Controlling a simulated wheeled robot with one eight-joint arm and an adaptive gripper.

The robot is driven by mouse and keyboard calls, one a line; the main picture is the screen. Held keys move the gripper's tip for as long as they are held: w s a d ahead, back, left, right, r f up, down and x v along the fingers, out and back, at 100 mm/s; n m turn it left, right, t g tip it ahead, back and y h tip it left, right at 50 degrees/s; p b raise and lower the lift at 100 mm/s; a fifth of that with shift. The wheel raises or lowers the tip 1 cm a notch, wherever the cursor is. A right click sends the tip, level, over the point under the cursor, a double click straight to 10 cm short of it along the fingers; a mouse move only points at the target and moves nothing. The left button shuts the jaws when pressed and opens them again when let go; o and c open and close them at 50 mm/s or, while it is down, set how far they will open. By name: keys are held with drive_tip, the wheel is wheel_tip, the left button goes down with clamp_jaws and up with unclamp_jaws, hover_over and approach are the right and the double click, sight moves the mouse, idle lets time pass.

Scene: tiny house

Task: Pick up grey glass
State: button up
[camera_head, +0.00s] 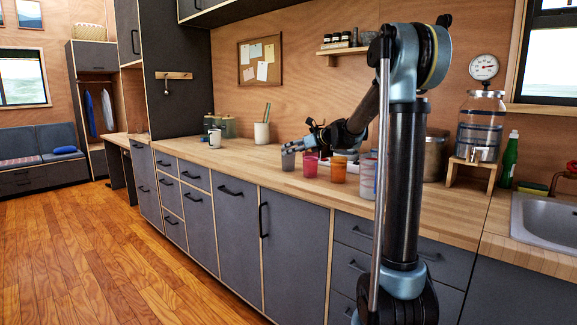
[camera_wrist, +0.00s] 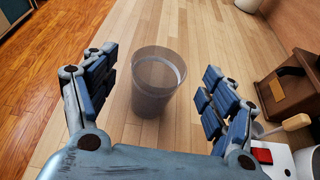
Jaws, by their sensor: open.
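The grey glass (camera_head: 288,159) is a translucent tumbler standing upright on the wooden counter (camera_head: 258,178), at the left end of a row of cups. In the wrist view the grey glass (camera_wrist: 156,88) stands between and a little beyond my open fingers, with gaps on both sides. My gripper (camera_head: 300,146) reaches over the counter from the right, close to the glass. In the wrist view my gripper (camera_wrist: 155,92) is open and empty, its blue-padded fingers spread wide.
A pink cup (camera_head: 310,165) stands just right of the glass, then an orange cup (camera_head: 338,170). A white mug (camera_head: 215,138) and a utensil holder (camera_head: 262,134) stand farther left. A brown wooden object (camera_wrist: 290,90) is at the right of the wrist view. The counter's front edge is near the glass.

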drive_tip(key=shift+x, duration=1.25)
drive_tip(key=c, duration=1.6)
drive_tip(key=shift+r, duration=0.1)
